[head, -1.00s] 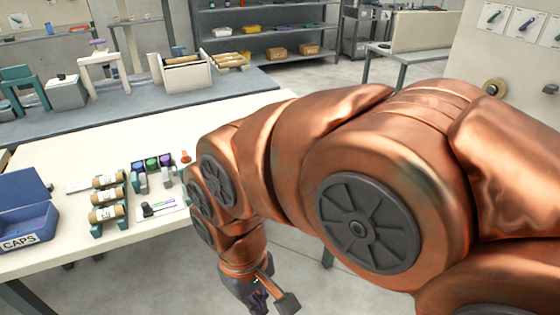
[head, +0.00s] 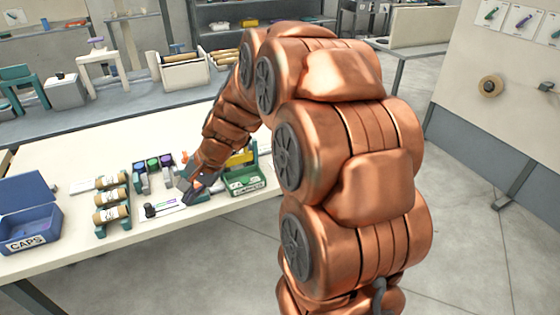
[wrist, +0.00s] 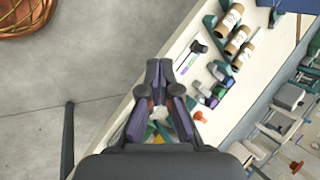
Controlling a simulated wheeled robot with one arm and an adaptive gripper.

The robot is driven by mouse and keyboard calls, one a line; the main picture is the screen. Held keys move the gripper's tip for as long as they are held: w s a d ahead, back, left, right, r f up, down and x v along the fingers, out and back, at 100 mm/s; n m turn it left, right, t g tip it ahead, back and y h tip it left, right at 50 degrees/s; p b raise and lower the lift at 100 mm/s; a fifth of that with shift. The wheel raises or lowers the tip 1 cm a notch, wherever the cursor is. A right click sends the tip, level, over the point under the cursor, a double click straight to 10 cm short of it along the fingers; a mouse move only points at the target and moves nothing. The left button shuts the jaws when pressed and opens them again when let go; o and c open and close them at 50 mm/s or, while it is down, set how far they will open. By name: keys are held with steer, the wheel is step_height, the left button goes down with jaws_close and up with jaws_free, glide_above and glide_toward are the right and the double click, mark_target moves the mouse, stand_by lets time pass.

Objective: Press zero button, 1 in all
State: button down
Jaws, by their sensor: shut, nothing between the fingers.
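My gripper (head: 188,192) is at the front right part of the cream table, just right of the white card with the pen. In the wrist view my gripper (wrist: 160,68) has its dark fingers together, with nothing between them. I cannot make out a zero button for certain in either view; my gripper and forearm cover part of the table there. A teal-green piece (head: 196,198) shows partly behind my gripper, too hidden to identify.
A blue CAPS bin (head: 30,222) stands at the left. Cardboard tubes (head: 110,197) lie on a teal rack, beside small colored blocks (head: 152,165) and a white card (head: 160,208). A green box (head: 245,184) with yellow contents stands right of my gripper. Open floor lies in front.

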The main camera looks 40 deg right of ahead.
steer(key=w+d+m+t+h+p, duration=0.1)
steer(key=w+d+m+t, duration=0.1)
steer(key=w+d+m, duration=0.45)
steer(key=w+d+m+t+p, duration=0.1)
steer(key=w+d+t, duration=0.15)
steer(key=d, duration=0.75)
steer(key=d+f+m+h, duration=0.2)
steer(key=d+f+m, duration=0.1)
steer(key=d, duration=0.8)
steer(key=d+f+m+h+p, duration=0.1)
steer(key=d+m, duration=0.5)
steer(key=d, duration=0.6)
step_height(320, 180, down, 2)
steer(key=shift+f+t+h, duration=0.1)
steer(key=shift+t+h, duration=0.25)
steer(key=shift+h, duration=0.55)
step_height(320, 180, down, 8)
steer(key=b, duration=0.7)
steer(key=shift+a, duration=0.1)
steer(key=shift+f, duration=0.35)
steer(key=shift+f+b, duration=0.1)
steer(key=shift+b, duration=0.2)
